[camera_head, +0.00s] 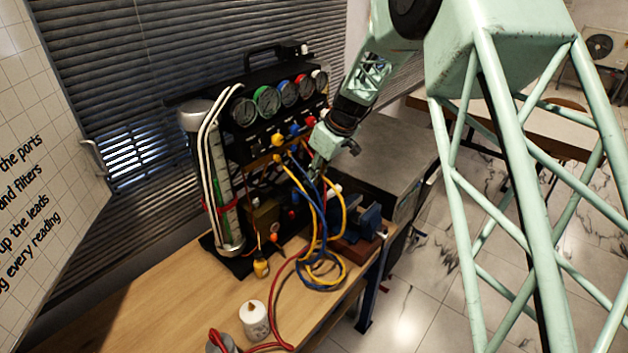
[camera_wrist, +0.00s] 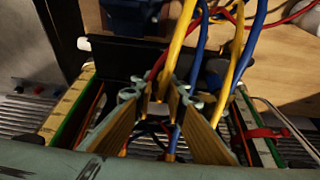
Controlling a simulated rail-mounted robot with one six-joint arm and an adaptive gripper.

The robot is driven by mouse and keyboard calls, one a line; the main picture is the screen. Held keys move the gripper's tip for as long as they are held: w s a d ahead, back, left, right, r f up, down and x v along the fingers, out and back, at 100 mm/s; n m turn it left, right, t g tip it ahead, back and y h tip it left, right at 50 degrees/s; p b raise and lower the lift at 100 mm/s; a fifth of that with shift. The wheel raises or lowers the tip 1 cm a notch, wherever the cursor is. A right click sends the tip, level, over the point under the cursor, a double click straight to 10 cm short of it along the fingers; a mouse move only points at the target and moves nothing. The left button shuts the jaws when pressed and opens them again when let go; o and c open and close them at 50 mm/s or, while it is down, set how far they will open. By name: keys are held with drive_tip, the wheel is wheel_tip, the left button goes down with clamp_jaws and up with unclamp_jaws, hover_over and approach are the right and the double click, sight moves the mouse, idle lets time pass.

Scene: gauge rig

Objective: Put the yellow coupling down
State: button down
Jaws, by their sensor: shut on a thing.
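My gripper (camera_head: 317,172) is in front of the gauge rig, below the row of dials and above the bench. In the wrist view its two fingers (camera_wrist: 160,95) stand a little apart, with the brassy end of a yellow hose, the yellow coupling (camera_wrist: 161,88), between them. The fingers hide part of the coupling. In the head view the gripper and the crowded hoses keep me from making out the coupling. A yellow hose (camera_head: 343,215) hangs in loops beside a blue hose (camera_head: 318,235) below the gripper.
The gauge panel (camera_head: 243,111) stands behind my gripper, with a tall glass cylinder (camera_head: 226,190) at its left. A blue vise (camera_head: 362,222) sits at the bench's right. The bench's front left (camera_head: 160,305) is clear.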

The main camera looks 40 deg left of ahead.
drive_tip(key=shift+f, duration=0.55)
drive_tip(key=shift+f, duration=0.2)
drive_tip(key=c, duration=2.6)
unclamp_jaws()
drive_tip(key=shift+r, duration=0.25)
drive_tip(key=v, duration=1.2)
drive_tip(key=shift+b, duration=0.3)
